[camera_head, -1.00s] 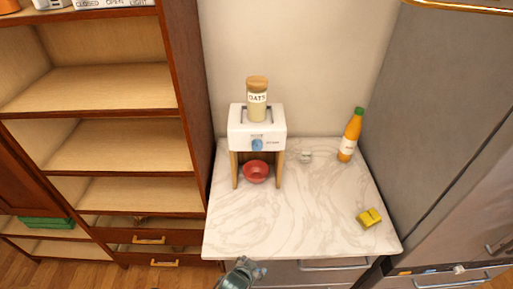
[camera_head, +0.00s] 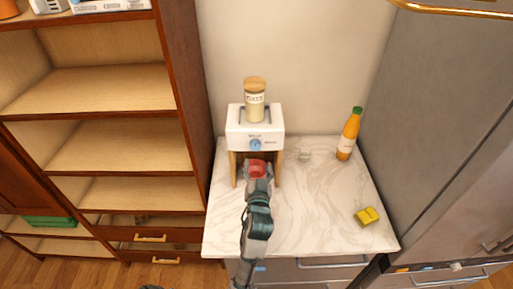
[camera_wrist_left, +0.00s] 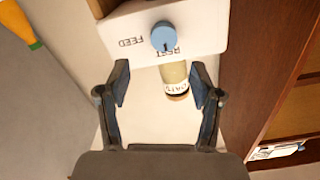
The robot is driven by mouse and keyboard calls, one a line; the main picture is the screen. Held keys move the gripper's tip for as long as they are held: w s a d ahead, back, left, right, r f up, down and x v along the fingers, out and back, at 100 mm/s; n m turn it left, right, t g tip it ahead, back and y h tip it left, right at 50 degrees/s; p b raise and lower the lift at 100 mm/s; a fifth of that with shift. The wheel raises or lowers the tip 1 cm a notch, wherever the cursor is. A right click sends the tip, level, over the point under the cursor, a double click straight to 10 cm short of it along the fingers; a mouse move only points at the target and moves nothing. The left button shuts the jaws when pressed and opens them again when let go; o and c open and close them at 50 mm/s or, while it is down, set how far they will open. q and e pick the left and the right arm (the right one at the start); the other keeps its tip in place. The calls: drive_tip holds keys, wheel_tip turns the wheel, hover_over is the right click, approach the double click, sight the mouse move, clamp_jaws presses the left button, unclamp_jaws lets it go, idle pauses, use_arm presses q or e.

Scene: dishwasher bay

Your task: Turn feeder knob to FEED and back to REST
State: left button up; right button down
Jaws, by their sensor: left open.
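The white feeder (camera_head: 240,130) stands at the back of the counter on wooden legs, with a jar of oats (camera_head: 255,105) on top. Its blue round knob (camera_head: 255,144) is on the front face. In the left wrist view, the picture is upside down and the knob (camera_wrist_left: 164,37) has its mark towards the REST label (camera_wrist_left: 168,51); the FEED label (camera_wrist_left: 131,42) is to its left. My left gripper (camera_head: 257,166) is open and empty, in front of and below the knob, apart from it. It partly covers a red bowl (camera_head: 256,163) under the feeder.
The marble counter (camera_head: 315,205) holds an orange bottle (camera_head: 348,135), a small clear glass (camera_head: 304,155) and a yellow sponge (camera_head: 367,216), all right of the feeder. A wooden shelf (camera_head: 110,150) stands left and a grey fridge (camera_head: 440,130) right. The counter's front middle is clear.

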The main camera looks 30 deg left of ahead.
sight(255, 148)
use_arm(q)
drive_tip(key=p+x, duration=0.1)
drive_tip(key=x, duration=0.4)
drive_tip(key=shift+w+a+r, duration=0.15)
drive_tip(key=shift+w+a, duration=0.1)
drive_tip(key=shift+w, duration=0.05)
drive_tip(key=w+a, duration=0.2)
drive_tip(key=shift+w+a+f, duration=0.15)
drive_tip(key=shift+a+f, duration=0.15)
drive_tip(key=shift+d+r, duration=0.1)
drive_tip(key=shift+d, duration=0.2)
drive_tip(key=shift+c, duration=0.6)
drive_tip(key=shift+d, duration=0.2)
drive_tip(key=c, duration=1)
drive_tip(key=shift+a, duration=0.1)
use_arm(e)
drive_tip(key=shift+d+r, duration=0.35)
drive_tip(key=shift+r, duration=0.45)
